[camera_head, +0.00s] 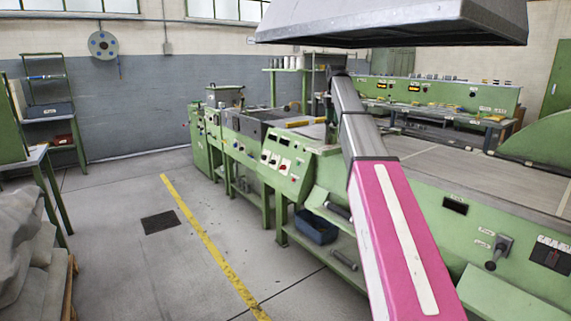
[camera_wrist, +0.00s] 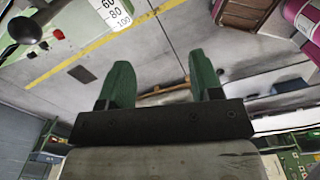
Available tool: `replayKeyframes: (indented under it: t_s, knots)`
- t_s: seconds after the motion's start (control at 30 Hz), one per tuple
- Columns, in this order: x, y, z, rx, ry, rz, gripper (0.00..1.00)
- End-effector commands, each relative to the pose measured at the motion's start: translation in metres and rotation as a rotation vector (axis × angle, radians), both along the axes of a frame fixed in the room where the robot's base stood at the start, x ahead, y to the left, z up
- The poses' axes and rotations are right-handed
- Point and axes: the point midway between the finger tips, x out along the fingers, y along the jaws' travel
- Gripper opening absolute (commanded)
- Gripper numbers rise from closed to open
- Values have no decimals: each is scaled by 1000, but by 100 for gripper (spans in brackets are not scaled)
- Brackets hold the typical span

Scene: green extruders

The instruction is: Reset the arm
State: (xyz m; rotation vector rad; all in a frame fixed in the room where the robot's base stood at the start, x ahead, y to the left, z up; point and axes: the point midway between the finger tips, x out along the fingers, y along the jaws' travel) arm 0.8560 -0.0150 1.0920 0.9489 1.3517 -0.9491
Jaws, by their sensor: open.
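My arm (camera_head: 395,235), pink and grey, reaches up from the lower right in the head view, in front of the green machine. Its far end is by the machine's top, and I cannot make out the fingers there. In the wrist view my gripper (camera_wrist: 162,75) shows two green fingers standing apart on a dark bar. The gripper is open, with nothing held between the fingers. The floor shows beyond them.
A long green extruder (camera_head: 285,170) with knobs stands beside and behind the arm. A grey hood (camera_head: 400,22) hangs above. A blue bin (camera_head: 316,227) sits on its lower shelf. The floor left of the yellow line (camera_head: 205,240) is clear around a dark floor plate (camera_head: 161,222).

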Motion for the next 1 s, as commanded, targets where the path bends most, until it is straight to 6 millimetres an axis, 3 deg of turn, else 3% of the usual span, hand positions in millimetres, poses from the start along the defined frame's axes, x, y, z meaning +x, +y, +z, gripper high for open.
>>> replayKeyframes:
  t_s: [0.27,0.43,0.77,1.0]
  knots:
    - [-17,1,-58,0,2,-138,59]
    - [-34,3,-109,1,2,-269,59]
    - [-106,7,-259,1,2,-704,59]
    - [-175,9,-354,1,0,-1043,59]
